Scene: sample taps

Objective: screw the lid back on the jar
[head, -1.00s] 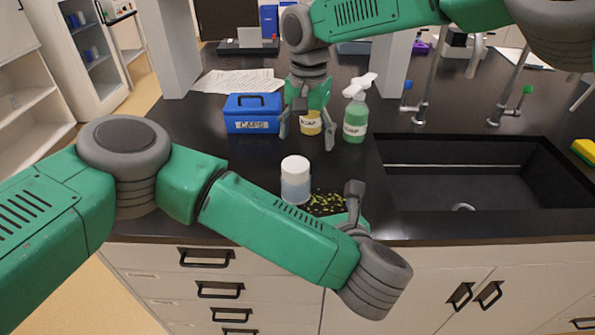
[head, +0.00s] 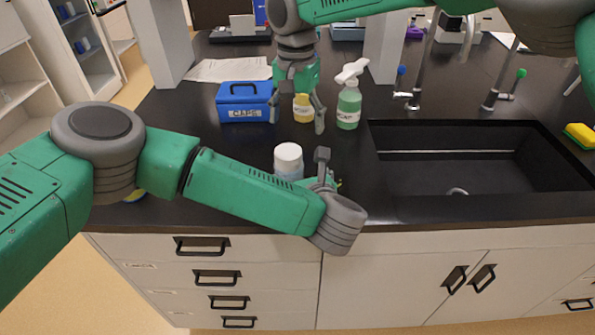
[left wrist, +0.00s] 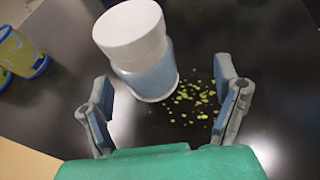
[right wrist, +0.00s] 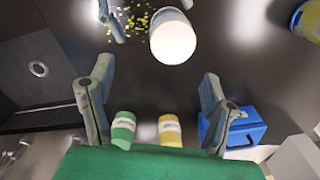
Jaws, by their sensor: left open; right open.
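The jar (left wrist: 152,78) has a pale blue body and a wide white lid (left wrist: 130,28) resting on its top. Whether the lid's thread is engaged cannot be told. In the head view the jar's lid (head: 288,152) shows behind my left arm. My left gripper (left wrist: 165,97) is open, with the jar in front of and between its fingers, apparently not gripped. The head view hides most of this gripper. My right gripper (head: 297,124) is open and empty above the counter behind the jar. Its wrist view shows the lid (right wrist: 173,40) beyond its fingertips.
Yellow-green bits (left wrist: 190,98) lie scattered beside the jar. A blue CAPS box (head: 245,101), a yellow bottle (head: 303,108) and a green pump bottle (head: 349,105) stand behind. A blue-and-yellow container (left wrist: 18,52) stands left. The sink (head: 460,160) opens at right.

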